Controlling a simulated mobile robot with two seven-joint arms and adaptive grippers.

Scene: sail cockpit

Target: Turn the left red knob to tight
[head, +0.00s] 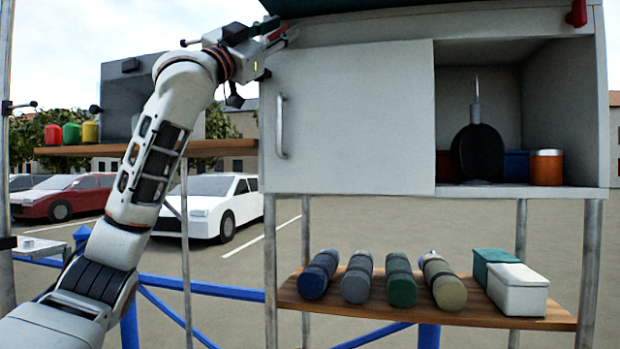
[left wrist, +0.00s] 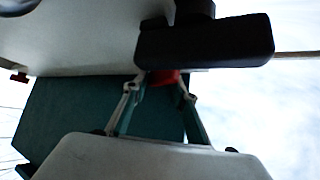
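The left red knob (head: 277,33) is at the top left of the white cabinet (head: 350,120), mostly hidden by my left gripper (head: 280,38). In the left wrist view the red knob (left wrist: 163,77) shows between the two fingertips, which appear to touch its sides. A black bar-shaped part covers some of it, so its turn angle cannot be told. A second red knob (head: 577,13) sits at the cabinet's top right. It seems to show small at the far left of the left wrist view (left wrist: 20,77). My right gripper is not in view.
The cabinet's door has a handle (head: 281,126); its open right side holds a dark paddle-shaped object (head: 479,152) and an orange can (head: 546,167). Below, a wooden shelf (head: 380,309) carries several rolls and two boxes. A side shelf (head: 75,150) holds three coloured jars.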

